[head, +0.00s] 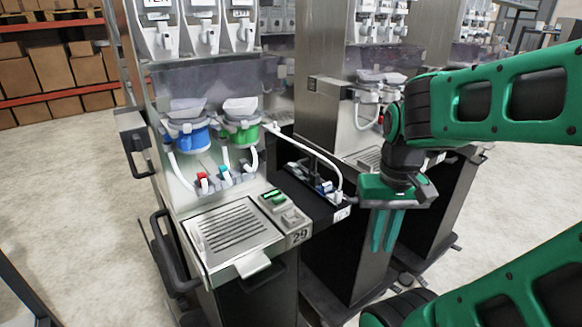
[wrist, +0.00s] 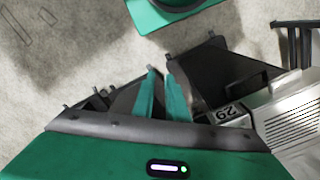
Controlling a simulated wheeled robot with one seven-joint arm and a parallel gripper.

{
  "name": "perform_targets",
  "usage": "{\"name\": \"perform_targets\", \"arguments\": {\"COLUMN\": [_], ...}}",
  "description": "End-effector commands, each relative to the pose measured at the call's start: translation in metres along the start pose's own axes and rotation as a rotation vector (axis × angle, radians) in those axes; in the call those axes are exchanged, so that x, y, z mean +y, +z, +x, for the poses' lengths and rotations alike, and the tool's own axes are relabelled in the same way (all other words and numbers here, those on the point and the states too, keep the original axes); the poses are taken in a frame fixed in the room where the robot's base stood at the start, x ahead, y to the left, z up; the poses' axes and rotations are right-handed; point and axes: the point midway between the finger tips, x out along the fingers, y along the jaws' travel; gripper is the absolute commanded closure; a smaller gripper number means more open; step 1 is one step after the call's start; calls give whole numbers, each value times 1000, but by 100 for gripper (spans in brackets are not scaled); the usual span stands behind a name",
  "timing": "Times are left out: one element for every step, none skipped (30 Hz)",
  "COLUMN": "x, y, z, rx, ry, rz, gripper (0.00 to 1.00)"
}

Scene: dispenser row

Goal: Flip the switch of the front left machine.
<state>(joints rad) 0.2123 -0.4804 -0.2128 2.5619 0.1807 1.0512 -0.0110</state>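The front left machine (head: 190,150) is a steel dispenser labelled 29 that stands at the left in the head view. A switch with a green top (head: 272,196) sits on its front panel, above the label and right of the drip grate. My gripper (head: 383,248) hangs to the right of this machine, fingers pointing down, apart from the switch. The two green fingers have a narrow gap between them and hold nothing. In the wrist view, the gripper (wrist: 160,73) is in the middle and the 29 label (wrist: 229,112) is to its right; I cannot make out the switch there.
The drip grate (head: 228,229) is left of the switch. A black side shelf (head: 310,195) with small fittings and a white hose juts out between the machine and my gripper. A second machine (head: 325,110) stands behind. Open floor (head: 510,215) lies to the right.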

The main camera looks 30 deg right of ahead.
Motion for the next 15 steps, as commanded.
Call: {"name": "perform_targets", "arguments": {"x": [2,1,-2,-5,-8,-14,-19,-25,-34,-40,-48,-58,-65,-72,-81], "y": [2,-2,-11,-20,-30,-46,-59,-74,-94,-110,-126,-147,-162,-176,-194], "z": [-5,-7,-10,-13,-17,-23,-28,-34,-42,-48,-55,-63,-70,-76,-84], "rx": [22,30,46,63,80,110,135,162,202,233,265,306,336,366,404], "ry": [-8,-10,-14,-17,-20,-27,-33,-40,-50,-59,-68,-80,-90,-99,-111], "rz": [-1,-8,-24,-41,-59,-88,-115,-144,-185,-218,-251,-296,-327,-360,-397], "gripper": [100,100,100,100,100,100,100,100,100,100,100,100,100,100,100]}}
